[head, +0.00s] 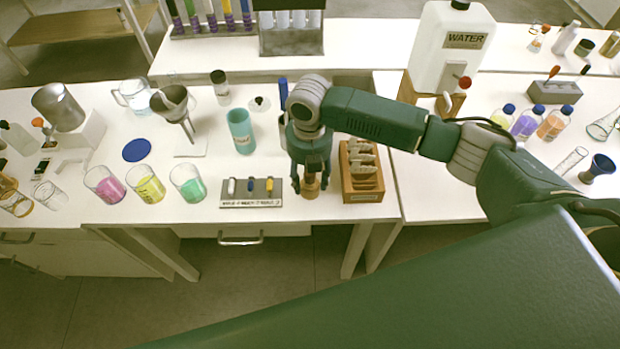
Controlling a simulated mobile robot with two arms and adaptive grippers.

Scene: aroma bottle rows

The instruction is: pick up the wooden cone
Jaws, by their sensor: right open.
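The wooden cone (310,188) stands on the white table near its front edge, between the metal strip holder and the wooden rack. My right gripper (310,179) points straight down over it. Its fingers are open, one on each side of the cone, and the cone's upper part is between them. I cannot tell whether the fingers touch it. The gripper hides the cone's top. My left gripper is not in view.
A wooden rack (361,183) stands close on the right. A grey holder (251,200) with small coloured pieces lies on the left. A teal cup (241,133) stands behind left, and a blue-capped tube (283,93) is just behind the gripper.

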